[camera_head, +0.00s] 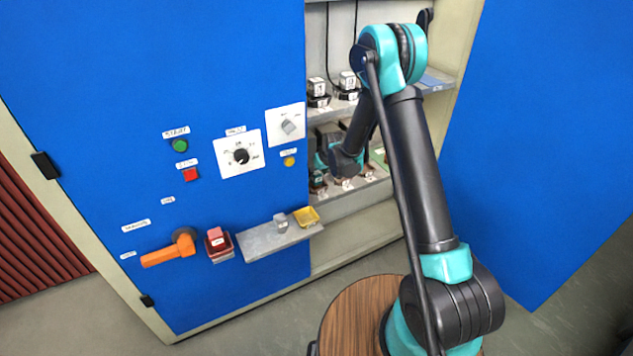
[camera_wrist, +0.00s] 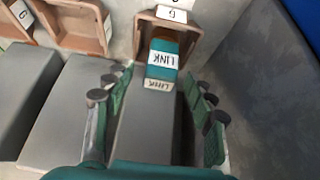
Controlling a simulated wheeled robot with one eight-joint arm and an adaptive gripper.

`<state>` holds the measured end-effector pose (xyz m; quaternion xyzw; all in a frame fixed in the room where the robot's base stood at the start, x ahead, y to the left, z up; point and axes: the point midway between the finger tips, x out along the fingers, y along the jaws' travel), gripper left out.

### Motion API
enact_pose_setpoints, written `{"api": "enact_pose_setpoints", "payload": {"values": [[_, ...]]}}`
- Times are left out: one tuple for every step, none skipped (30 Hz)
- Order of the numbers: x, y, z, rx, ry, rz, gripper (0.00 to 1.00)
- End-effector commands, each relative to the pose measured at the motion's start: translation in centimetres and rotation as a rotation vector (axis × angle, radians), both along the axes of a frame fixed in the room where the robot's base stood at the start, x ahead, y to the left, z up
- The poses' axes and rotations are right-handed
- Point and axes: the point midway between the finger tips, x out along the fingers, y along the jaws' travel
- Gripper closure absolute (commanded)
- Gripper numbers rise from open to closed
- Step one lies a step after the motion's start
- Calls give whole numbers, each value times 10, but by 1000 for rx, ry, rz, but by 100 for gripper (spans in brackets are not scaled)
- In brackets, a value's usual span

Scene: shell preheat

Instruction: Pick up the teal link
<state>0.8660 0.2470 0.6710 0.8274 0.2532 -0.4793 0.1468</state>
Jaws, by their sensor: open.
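The teal link (camera_wrist: 163,58) shows in the wrist view, marked with white LINK labels. It sits at the mouth of a brown open-topped holder (camera_wrist: 196,30) marked G. My gripper (camera_wrist: 160,93) is open, with one set of green-padded fingers left of the link's line and the other right of it. The fingers appear apart from the link, and nothing is between them but the near end of the link's labels. In the head view, my arm reaches into the open cabinet and the gripper is mostly hidden there; I cannot make out the link.
More brown holders (camera_wrist: 65,32) stand left of the link, with grey blocks in front. A grey wall (camera_wrist: 262,75) rises close on the right.

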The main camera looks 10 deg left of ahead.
Motion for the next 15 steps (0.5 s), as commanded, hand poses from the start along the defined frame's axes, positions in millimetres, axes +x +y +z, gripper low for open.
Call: {"api": "enact_pose_setpoints", "payload": {"values": [[3, 2, -5, 0, 0, 0, 45], [5, 3, -8, 0, 0, 0, 45], [6, 3, -11, 0, 0, 0, 45], [7, 4, -12, 0, 0, 0, 45], [7, 4, -14, 0, 0, 0, 45], [8, 5, -15, 0, 0, 0, 45], [8, 5, -15, 0, 0, 0, 45], [8, 5, -16, 0, 0, 0, 45], [8, 5, -16, 0, 0, 0, 45], [8, 5, -16, 0, 0, 0, 45], [8, 5, -16, 0, 0, 0, 45], [8, 5, -16, 0, 0, 0, 45], [8, 5, -15, 0, 0, 0, 45], [8, 5, -16, 0, 0, 0, 47], [8, 5, -15, 0, 0, 0, 52]]}}
